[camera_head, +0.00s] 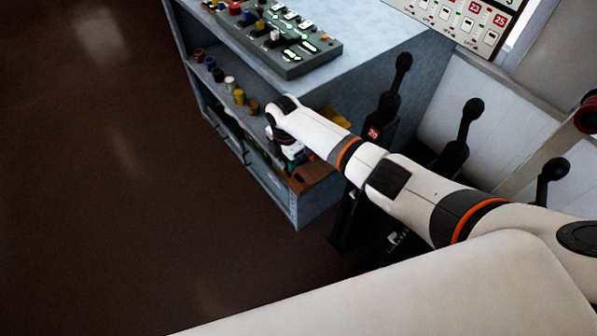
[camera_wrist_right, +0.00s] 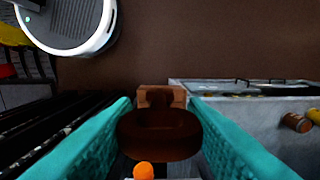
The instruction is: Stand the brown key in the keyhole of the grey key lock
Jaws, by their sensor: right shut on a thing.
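The brown key (camera_wrist_right: 158,132) is between the teal fingers of my right gripper (camera_wrist_right: 160,120) in the wrist view. My left gripper is not in view.
A brown block (camera_head: 314,173) is just beside the gripper at the cabinet's corner. Several coloured cylinders (camera_head: 228,83) line the cabinet shelf. A dark switch panel (camera_head: 283,45) is on top. Black levers (camera_head: 391,88) stand to the right. Floor at the left is clear.

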